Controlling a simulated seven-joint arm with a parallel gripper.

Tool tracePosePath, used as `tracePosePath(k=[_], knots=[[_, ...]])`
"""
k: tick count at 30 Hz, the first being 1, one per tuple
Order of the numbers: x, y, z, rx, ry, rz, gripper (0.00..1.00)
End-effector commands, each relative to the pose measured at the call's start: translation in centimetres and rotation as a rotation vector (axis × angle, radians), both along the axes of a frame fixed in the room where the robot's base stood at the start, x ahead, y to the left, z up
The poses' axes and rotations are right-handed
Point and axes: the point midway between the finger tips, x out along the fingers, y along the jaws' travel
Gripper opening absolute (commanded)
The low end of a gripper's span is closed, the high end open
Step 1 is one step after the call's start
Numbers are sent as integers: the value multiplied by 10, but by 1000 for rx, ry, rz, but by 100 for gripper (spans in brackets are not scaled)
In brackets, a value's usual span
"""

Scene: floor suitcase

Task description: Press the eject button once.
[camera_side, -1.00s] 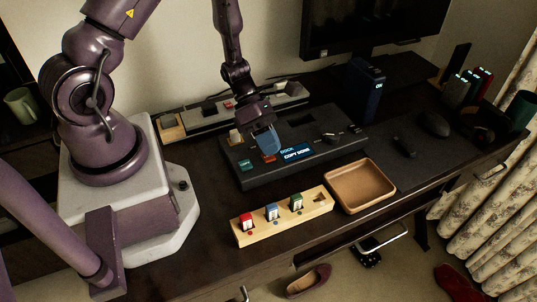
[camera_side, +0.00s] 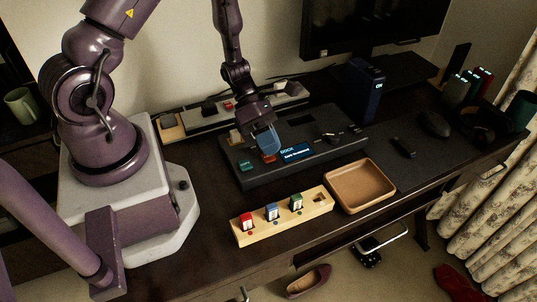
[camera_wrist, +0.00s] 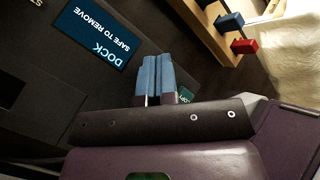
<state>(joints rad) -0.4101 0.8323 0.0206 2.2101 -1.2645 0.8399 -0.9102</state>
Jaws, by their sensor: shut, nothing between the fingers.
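The dock is a dark flat box (camera_side: 345,147) on the desk. Its screen (camera_side: 297,153) reads DOCK, SAFE TO REMOVE, legible on the screen in the wrist view (camera_wrist: 98,32). A red button (camera_side: 268,158) shows in part just below my fingertips, left of the screen; I take it for the eject button. A green button (camera_side: 243,165) sits further left, and its corner, lettered COPY, shows in the wrist view (camera_wrist: 186,95). My gripper (camera_side: 268,146) is shut and empty, blue fingertips together and pointing down at the red button. Whether they touch it is unclear. In the wrist view my fingers (camera_wrist: 152,65) hide it.
A wooden block (camera_side: 283,219) holds red, blue and green cards in front of the dock. A brown tray (camera_side: 331,193) stands right of it.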

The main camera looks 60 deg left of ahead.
Motion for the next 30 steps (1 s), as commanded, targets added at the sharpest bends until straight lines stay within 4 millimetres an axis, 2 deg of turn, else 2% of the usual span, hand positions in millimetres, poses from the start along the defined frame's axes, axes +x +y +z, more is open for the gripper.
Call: tracePosePath(k=[5,16,30], knots=[[0,0,9,0,-1,-1,0],[0,0,12,-1,0,-1,0],[0,0,56,0,-2,0,0]])
